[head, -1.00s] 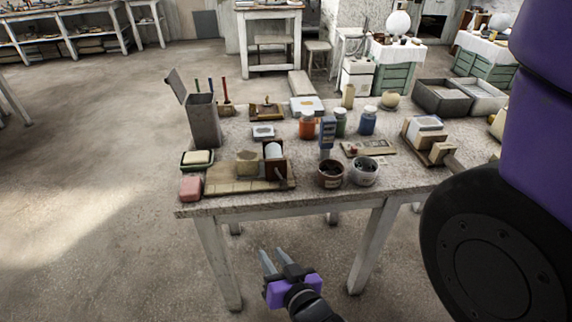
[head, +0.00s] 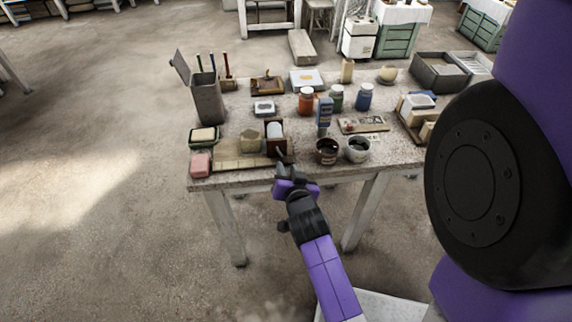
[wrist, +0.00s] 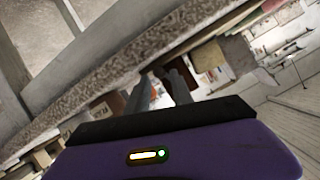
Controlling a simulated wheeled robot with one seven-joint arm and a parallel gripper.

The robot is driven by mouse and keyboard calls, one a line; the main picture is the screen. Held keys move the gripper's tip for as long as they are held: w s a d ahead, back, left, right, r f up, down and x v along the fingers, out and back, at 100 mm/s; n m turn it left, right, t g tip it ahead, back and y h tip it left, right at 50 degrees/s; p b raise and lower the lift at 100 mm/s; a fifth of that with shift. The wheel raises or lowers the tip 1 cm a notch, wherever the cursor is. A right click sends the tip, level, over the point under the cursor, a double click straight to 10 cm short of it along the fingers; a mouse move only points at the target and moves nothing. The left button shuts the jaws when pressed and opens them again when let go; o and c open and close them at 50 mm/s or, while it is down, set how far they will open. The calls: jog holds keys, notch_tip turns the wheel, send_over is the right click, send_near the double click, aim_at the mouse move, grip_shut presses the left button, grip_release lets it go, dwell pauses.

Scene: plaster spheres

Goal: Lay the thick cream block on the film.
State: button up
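A pale cream block (head: 250,140) sits on a tan slatted board (head: 228,158) at the table's front left. Another cream block (head: 203,134) lies in a dark green dish left of it. I cannot tell for certain which one is the thick block. I cannot make out a separate sheet of film. My gripper (head: 281,169) is at the table's front edge, just below the holder. In the wrist view its two fingers (wrist: 178,82) look apart, with nothing held.
A pink block (head: 201,163) lies at the front left corner. Two pots (head: 327,151) stand right of the holder, with a blue upright item (head: 324,115) behind. Several jars, a tall grey bin (head: 208,98) and a wooden rack (head: 415,112) crowd the stone table top (head: 300,170).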

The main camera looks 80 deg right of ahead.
jog(key=shift+x, duration=1.1)
grip_shut()
jog(key=shift+s+d+r+n+g+b, duration=0.1)
jog(key=shift+n+g+b, duration=0.15)
jog(key=shift+n+b, duration=0.25)
jog(key=shift+s+r+n+g+b, duration=0.15)
jog(key=shift+n+g+b, duration=0.1)
jog(key=shift+n+b, duration=0.25)
jog(key=shift+s+d+r+n+g+h+b, duration=0.1)
jog(key=shift+r+n+g+h+b, duration=0.25)
jog(key=shift+n+g+b, duration=0.35)
jog(key=shift+s+r+n+g+h+b, duration=0.1)
jog(key=shift+r+n+g+h+b, duration=0.35)
jog(key=shift+n, duration=0.55)
jog(key=shift+f, duration=0.1)
